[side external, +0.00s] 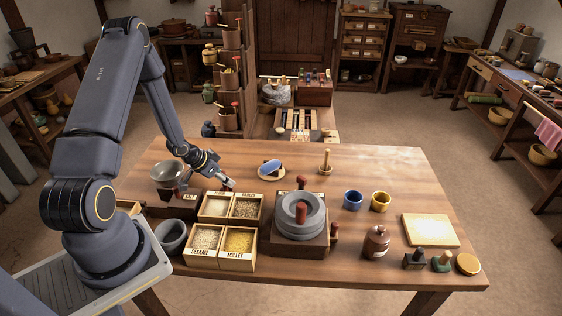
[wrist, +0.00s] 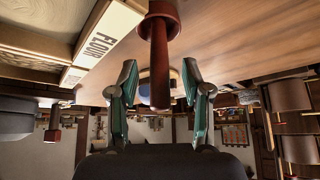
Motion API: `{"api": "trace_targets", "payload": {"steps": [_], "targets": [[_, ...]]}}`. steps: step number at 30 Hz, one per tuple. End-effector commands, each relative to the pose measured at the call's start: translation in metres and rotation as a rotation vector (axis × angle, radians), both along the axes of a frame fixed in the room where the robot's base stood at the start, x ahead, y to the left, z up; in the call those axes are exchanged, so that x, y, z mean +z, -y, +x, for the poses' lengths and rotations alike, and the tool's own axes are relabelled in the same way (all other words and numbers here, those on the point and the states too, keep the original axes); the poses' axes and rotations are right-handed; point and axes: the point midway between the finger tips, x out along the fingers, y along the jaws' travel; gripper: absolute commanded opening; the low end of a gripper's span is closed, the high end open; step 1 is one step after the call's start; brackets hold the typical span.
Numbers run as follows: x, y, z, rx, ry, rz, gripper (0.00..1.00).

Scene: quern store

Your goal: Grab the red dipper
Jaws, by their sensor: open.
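The red dipper (wrist: 158,62) is a dark red piece with a wider end at the top of the wrist view and a plain handle running down from it. It shows between the two fingers of my gripper (wrist: 160,78), which are spread apart, one on each side. I cannot tell how deep between them it is. No finger visibly touches it. In the side view my gripper (side external: 229,184) is low over the table, just behind the flour box (side external: 216,206). I cannot pick out the dipper clearly there.
Grain boxes labelled sesame (side external: 206,263) and millet (side external: 237,264) stand in front. The quern (side external: 301,228) is right of the boxes. A metal bowl (side external: 166,174) is to the left. A blue-topped item (side external: 271,166) lies behind. The back right table (side external: 400,168) is clear.

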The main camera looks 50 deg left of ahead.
Motion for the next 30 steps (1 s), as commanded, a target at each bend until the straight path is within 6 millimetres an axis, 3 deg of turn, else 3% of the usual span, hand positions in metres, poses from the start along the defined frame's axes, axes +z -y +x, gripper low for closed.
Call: {"api": "trace_targets", "payload": {"steps": [2,16,26,30], "targets": [[0.000,0.000,0.000,0.000,0.000,0.000,0.49],[0.000,0.000,0.000,-0.001,0.000,-0.001,0.01],[0.002,0.000,0.000,0.000,0.001,0.000,0.00],[0.014,0.000,0.000,0.001,0.004,0.000,0.00]]}}
